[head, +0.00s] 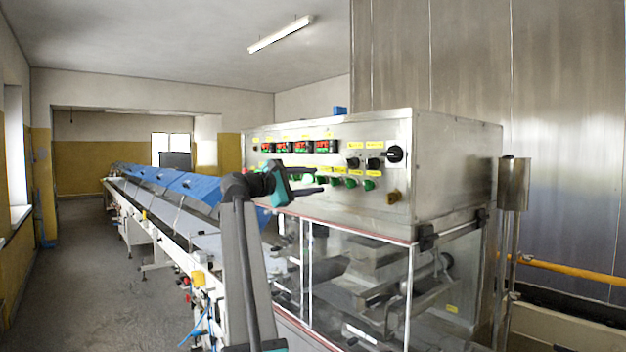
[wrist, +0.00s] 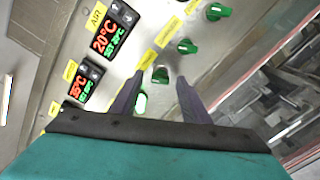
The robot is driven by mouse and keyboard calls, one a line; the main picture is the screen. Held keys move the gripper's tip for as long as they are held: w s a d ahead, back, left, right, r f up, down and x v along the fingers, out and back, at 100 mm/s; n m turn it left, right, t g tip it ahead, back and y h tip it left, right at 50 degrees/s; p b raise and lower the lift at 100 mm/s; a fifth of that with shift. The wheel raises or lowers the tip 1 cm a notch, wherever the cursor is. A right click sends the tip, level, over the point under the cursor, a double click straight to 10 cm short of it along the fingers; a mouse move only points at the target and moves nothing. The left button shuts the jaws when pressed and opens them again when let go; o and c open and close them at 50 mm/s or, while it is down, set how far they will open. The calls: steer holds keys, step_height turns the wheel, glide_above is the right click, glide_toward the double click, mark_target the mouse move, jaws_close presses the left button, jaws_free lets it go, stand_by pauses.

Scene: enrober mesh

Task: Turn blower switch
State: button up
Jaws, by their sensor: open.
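The steel control panel (head: 270,172) carries a row of green switches; one green switch (head: 369,184) is at the row's right end. The yellow labels are too small to read, so I cannot tell which is the blower switch. My gripper (head: 317,181) is in front of the panel at the left part of this row and hides some of it. In the wrist view my gripper (wrist: 160,82) is open, with one green switch (wrist: 160,74) showing between its fingertips. A brighter green switch (wrist: 140,103) is beside the left finger. Whether the fingers touch anything is unclear.
Black knobs (head: 395,154) sit at the panel's upper right, and red-green temperature displays (wrist: 115,30) above the green row. A glazed enclosure (head: 340,270) is below the panel. A conveyor with blue covers (head: 190,186) runs back left. Floor (head: 90,270) left of it is clear.

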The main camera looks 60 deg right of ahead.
steer(key=shift+s+d, duration=0.15)
steer(key=shift+d, duration=0.35)
steer(key=c, duration=1.1)
steer(key=shift+o, duration=0.2)
